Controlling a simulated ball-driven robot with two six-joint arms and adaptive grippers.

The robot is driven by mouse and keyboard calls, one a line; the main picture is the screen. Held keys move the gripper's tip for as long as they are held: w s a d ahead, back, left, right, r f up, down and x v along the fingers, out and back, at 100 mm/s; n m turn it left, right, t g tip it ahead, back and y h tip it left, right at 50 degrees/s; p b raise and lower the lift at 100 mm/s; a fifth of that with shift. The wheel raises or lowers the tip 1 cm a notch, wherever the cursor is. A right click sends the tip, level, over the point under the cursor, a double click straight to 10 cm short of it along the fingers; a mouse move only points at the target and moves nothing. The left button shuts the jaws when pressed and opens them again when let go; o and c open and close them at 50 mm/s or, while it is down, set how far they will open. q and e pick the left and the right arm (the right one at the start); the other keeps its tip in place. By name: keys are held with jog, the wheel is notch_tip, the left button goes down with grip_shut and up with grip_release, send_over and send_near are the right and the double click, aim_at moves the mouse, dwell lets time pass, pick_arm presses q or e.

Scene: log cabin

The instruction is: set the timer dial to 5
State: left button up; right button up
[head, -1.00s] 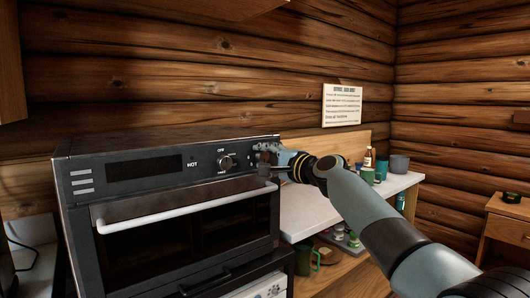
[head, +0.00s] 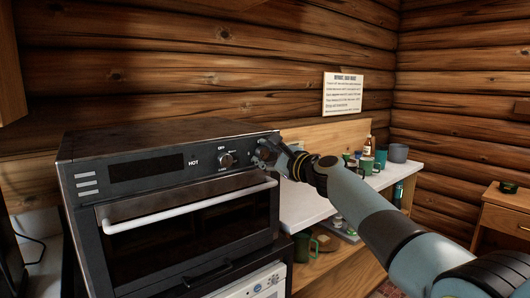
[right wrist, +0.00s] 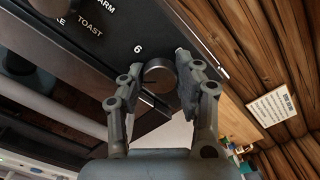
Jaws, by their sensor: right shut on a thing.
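The timer dial (right wrist: 160,73) is a dark round knob on the right of the black toaster oven's front panel (head: 140,171). In the right wrist view it sits between my right gripper's fingers (right wrist: 161,76), with a white "6" printed beside it. The other numbers and the dial's pointer cannot be made out. My right gripper (head: 263,156) is shut on the dial and hides it in the head view. A second knob (head: 226,160), with words around it, is to the left of my gripper. My left gripper is not in view.
The oven's white door handle (head: 190,206) runs below the knobs. To the right, a white counter (head: 306,206) holds cups (head: 366,166) and a bottle. A log wall and a paper notice (head: 342,93) stand behind.

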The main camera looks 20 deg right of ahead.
jog(key=shift+f, duration=0.25)
jog(key=o, duration=0.7)
jog(key=shift+o, duration=0.9)
jog(key=shift+r, duration=0.1)
jog(key=v, duration=1.2)
jog(key=shift+o, duration=0.2)
